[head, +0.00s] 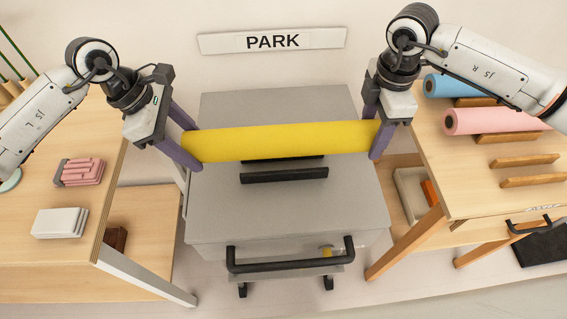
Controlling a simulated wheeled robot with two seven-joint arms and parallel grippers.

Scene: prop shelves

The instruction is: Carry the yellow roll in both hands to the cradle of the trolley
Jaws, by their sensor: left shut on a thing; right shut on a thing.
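The yellow roll (282,142) is held level across the grey trolley (220,215). My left gripper (186,144) is shut on its left end. My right gripper (376,132) is shut on its right end. The trolley's cradle shows as two dark bars; the front bar (284,175) is in clear view and the rear bar (270,159) is mostly hidden behind the roll. The roll appears above the rear bar; I cannot tell whether it touches it. The trolley has a black handle (290,265) at its front.
A wooden table (60,195) at left bears pink (79,172) and white (60,222) stacks. A wooden table (450,165) at right bears blue (457,86) and pink (490,121) rolls on wooden rests. A PARK sign (272,41) is on the wall behind.

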